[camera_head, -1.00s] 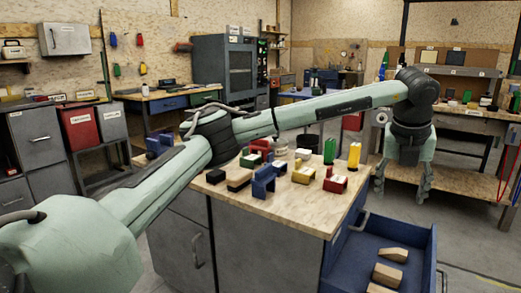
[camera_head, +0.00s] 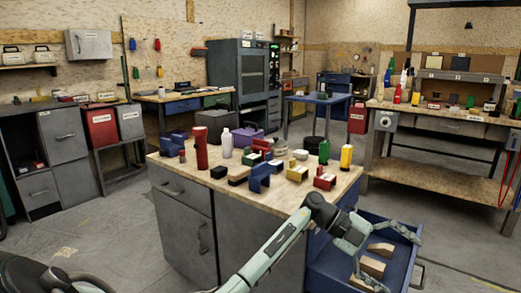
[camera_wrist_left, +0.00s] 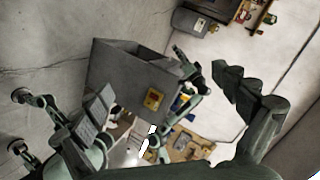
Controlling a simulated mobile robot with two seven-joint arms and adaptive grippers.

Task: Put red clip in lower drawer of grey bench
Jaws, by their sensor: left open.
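My left gripper (camera_head: 378,252) is open and empty in the head view, over the pulled-out blue drawer at the right end of the wood-topped bench. The grey-fronted bench (camera_head: 180,222) has grey doors and a drawer. Several red pieces lie on its top, among them a red and yellow one (camera_head: 325,181) near the front right edge; I cannot tell which is the red clip.
The blue drawer (camera_head: 408,262) holds several wooden blocks (camera_head: 374,266). A tall red bottle (camera_head: 201,148) and a white bottle (camera_head: 227,144) stand on the bench. Grey cabinets (camera_head: 62,135) and a red bin (camera_head: 101,127) stand at left.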

